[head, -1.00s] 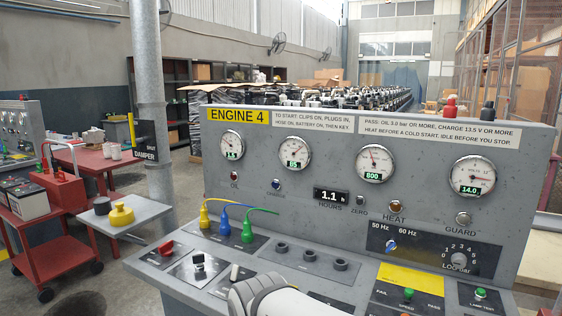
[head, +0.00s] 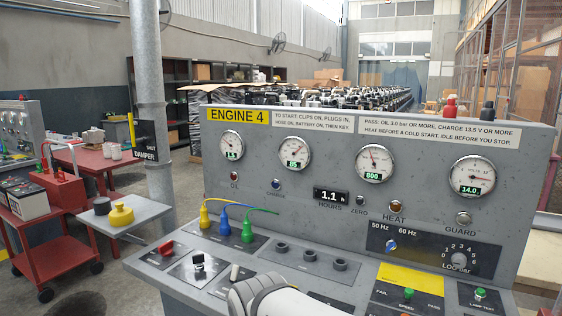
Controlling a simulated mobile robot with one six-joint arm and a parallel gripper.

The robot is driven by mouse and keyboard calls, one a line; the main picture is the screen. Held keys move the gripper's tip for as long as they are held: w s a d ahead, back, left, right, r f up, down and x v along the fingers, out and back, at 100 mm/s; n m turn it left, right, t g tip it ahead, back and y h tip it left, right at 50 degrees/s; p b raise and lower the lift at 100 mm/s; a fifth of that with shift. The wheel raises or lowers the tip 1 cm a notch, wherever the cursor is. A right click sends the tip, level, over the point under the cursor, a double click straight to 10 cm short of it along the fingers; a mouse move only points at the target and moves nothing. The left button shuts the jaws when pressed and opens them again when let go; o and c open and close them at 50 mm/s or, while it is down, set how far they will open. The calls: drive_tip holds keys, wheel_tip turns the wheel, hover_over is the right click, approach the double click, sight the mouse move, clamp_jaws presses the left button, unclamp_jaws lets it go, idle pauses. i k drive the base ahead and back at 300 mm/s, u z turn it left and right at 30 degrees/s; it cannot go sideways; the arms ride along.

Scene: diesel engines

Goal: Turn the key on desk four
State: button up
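Desk four (head: 340,232) is a grey sloped console with a yellow "ENGINE 4" label on its upright panel. On its lower left deck are a red switch (head: 166,247), a black-topped switch (head: 198,262) and a small pale lever (head: 235,272). I cannot tell for certain which control is the key. My white arm link covers part of the deck at the bottom middle, just right of the pale lever. My gripper does not show, so its hold and distance from the controls are hidden.
Yellow, blue and green plugs (head: 225,225) with cables stand in the deck, beside several empty dark sockets (head: 311,256). The dials (head: 375,163) include readings near 800 and 14.0. A side shelf (head: 127,213) and grey post (head: 150,100) stand left, near a red cart (head: 45,250).

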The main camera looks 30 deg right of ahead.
sight(198, 259)
drive_tip(key=k, duration=0.6)
drive_tip(key=u, duration=0.35)
drive_tip(key=i, duration=1.65)
drive_tip(key=z, duration=0.35)
